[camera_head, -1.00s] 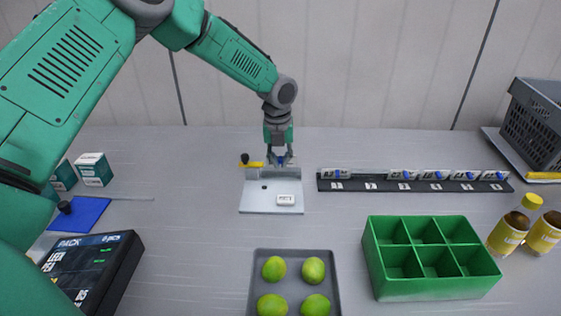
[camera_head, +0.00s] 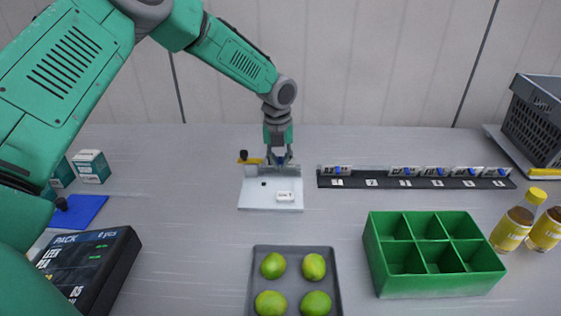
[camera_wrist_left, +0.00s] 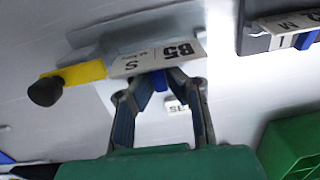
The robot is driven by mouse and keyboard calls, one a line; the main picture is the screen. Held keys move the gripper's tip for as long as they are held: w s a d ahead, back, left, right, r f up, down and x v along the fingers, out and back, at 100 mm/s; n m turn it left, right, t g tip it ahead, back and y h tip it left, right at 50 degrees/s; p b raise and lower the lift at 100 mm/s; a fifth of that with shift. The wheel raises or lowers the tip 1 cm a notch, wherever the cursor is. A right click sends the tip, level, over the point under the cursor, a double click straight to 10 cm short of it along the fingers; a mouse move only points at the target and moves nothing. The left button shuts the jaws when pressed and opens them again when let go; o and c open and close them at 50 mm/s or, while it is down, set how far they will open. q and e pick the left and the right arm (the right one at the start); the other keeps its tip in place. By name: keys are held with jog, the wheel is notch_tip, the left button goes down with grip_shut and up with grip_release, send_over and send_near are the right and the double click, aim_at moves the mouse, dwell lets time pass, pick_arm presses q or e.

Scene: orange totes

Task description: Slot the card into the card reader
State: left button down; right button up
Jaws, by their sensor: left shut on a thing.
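My left gripper (camera_head: 279,160) is above the back of the pale grey card reader (camera_head: 256,198). It is shut on the blue tab of a white card (camera_wrist_left: 155,58) printed with "B5" and "S", as the left wrist view shows. The card is against or just over the reader's raised back part; I cannot tell whether its edge is in the slot. A yellow lever (camera_wrist_left: 82,75) with a black knob (camera_wrist_left: 45,91) sticks out to the left of the card. A small white label (camera_head: 285,197) is on the reader's base. My right gripper is not in view.
A black rack (camera_head: 412,183) of cards with blue tabs stands to the right, with position 2 empty. Table between reader and tray is clear.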

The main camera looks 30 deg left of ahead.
pick_arm(q)
jog(key=shift+f+b, duration=0.3)
jog(key=shift+f, duration=0.85)
jog(key=c, duration=1.6)
grip_release()
jog(key=shift+c, duration=0.2)
jog(key=r, duration=1.2)
jog(key=shift+s, duration=0.4)
